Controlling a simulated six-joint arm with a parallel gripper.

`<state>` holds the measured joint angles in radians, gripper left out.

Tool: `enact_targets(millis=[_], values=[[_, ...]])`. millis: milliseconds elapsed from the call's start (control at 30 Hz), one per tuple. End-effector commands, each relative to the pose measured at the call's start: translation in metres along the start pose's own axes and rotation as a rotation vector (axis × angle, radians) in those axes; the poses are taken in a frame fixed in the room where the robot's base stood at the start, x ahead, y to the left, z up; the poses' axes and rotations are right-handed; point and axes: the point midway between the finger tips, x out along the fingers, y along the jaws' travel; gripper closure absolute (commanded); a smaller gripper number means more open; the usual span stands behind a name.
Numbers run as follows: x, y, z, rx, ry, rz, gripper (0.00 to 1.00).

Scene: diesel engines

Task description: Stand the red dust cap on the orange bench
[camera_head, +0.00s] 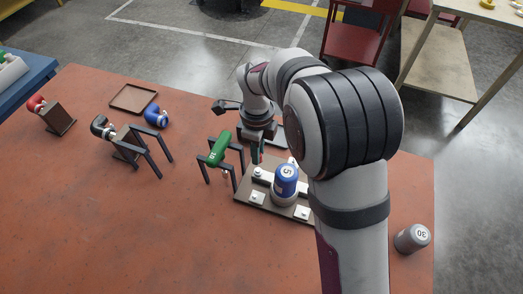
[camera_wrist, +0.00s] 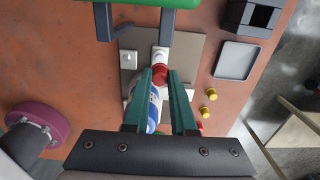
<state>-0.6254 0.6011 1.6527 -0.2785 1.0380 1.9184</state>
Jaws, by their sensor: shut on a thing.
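The red dust cap (camera_wrist: 160,74) is between the tips of my gripper (camera_wrist: 161,80) in the wrist view. The teal fingers are shut on it, just beside a white fitting (camera_wrist: 160,55) on the engine plate; I cannot tell whether the cap still touches the fitting. In the head view my gripper (camera_head: 257,150) is low at the back of the plate (camera_head: 246,196), and the cap there is mostly hidden. The orange bench (camera_head: 130,215) spreads around the plate; it also shows in the wrist view (camera_wrist: 65,75).
A blue canister marked 5 (camera_head: 285,178) stands upright on the plate. A green cylinder (camera_head: 218,150) lies on a black stand close left of my gripper. A brown tray (camera_head: 133,98) lies at the back left. The front-left bench is clear.

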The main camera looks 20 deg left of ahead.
Motion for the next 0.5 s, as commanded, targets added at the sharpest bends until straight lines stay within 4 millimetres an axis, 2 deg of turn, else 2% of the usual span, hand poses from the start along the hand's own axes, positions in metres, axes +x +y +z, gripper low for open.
enact_targets(millis=[167,267,367,467,500], values=[[0.000,-0.001,-0.001,0.001,0.000,0.000,1.00],[0.000,-0.010,-0.013,0.004,0.000,0.000,1.00],[-0.001,-0.028,-0.042,0.009,0.000,0.000,1.00],[-0.002,-0.050,-0.085,0.011,0.000,0.000,1.00],[-0.002,-0.058,-0.105,0.013,0.000,0.000,1.00]])
